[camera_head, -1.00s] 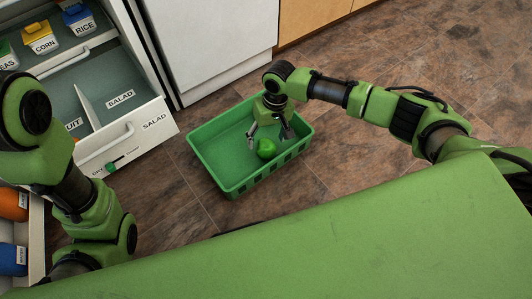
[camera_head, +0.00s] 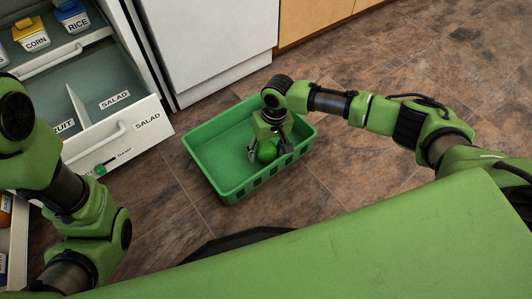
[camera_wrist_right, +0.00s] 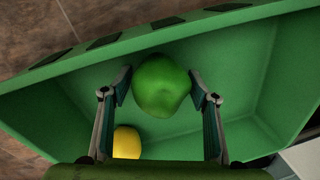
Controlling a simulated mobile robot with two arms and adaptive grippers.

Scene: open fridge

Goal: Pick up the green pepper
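The green pepper (camera_head: 267,151) lies in the green crate (camera_head: 222,183) on the floor, towards its right end. My right gripper (camera_head: 268,147) reaches down into the crate with its fingers spread on either side of the pepper. In the right wrist view, the pepper (camera_wrist_right: 162,86) sits between the two open fingertips (camera_wrist_right: 161,86). The fingertips are close to its sides; whether they touch it I cannot tell. My left arm shows at the left of the head view, but its gripper is out of frame.
A rounded yellow thing (camera_wrist_right: 126,142) lies in the crate, below left of the pepper in the wrist view. The crate's walls rise close around my right gripper. An open fridge drawer (camera_head: 140,128) labelled SALAD is at the left. The floor right of the crate is clear.

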